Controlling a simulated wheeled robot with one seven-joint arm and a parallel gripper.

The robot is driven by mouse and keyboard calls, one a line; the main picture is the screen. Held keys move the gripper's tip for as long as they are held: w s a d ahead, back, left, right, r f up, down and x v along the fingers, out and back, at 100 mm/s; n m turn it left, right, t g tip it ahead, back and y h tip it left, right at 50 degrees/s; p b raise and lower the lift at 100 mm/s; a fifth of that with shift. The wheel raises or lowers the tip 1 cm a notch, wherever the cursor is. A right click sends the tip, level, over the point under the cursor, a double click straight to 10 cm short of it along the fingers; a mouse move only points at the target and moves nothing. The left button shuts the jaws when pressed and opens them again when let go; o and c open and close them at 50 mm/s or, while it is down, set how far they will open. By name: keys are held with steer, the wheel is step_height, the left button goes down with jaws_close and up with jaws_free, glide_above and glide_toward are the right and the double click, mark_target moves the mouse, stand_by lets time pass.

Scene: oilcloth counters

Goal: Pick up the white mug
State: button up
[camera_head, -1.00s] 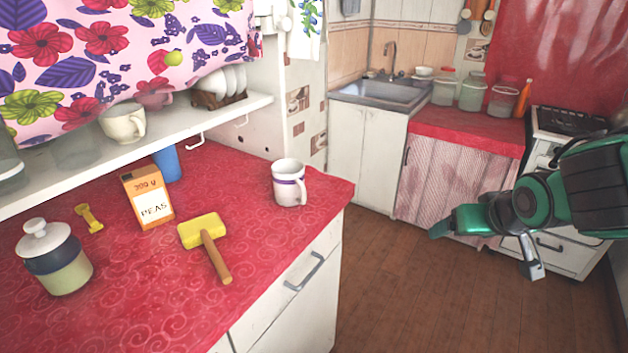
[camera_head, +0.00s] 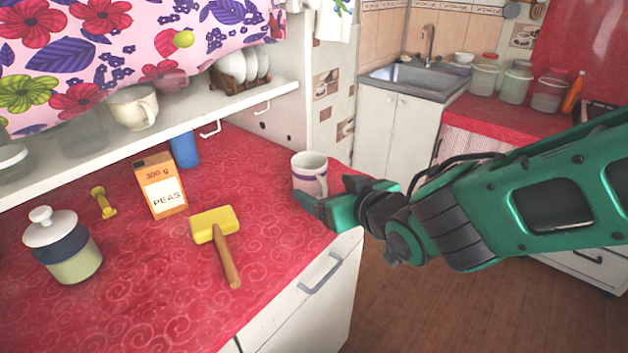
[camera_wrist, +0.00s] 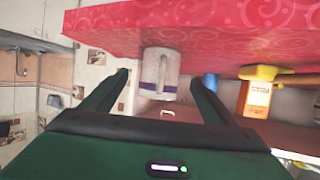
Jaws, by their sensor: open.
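The white mug (camera_head: 309,173) with a purple band stands upright on the red counter (camera_head: 170,290) near its right end. My gripper (camera_head: 328,207) is beside the mug at the counter's right corner, and its fingers hide the mug's lower right side and handle in the head view. In the wrist view, which shows the counter upside down, the mug (camera_wrist: 159,75) lies ahead in the gap between my open fingers (camera_wrist: 158,82). Nothing is held. I cannot tell whether a finger touches the mug.
A yellow mallet (camera_head: 214,224), a peas box (camera_head: 162,186), a blue cup (camera_head: 184,150), a small yellow object (camera_head: 103,203) and a lidded jar (camera_head: 63,247) stand or lie left of the mug. A white shelf (camera_head: 215,113) runs above the counter's back.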

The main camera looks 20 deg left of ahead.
mark_target(311, 180)
steer(key=shift+x, duration=4.1)
steer(key=shift+r, duration=0.2)
steer(key=c, duration=1.4)
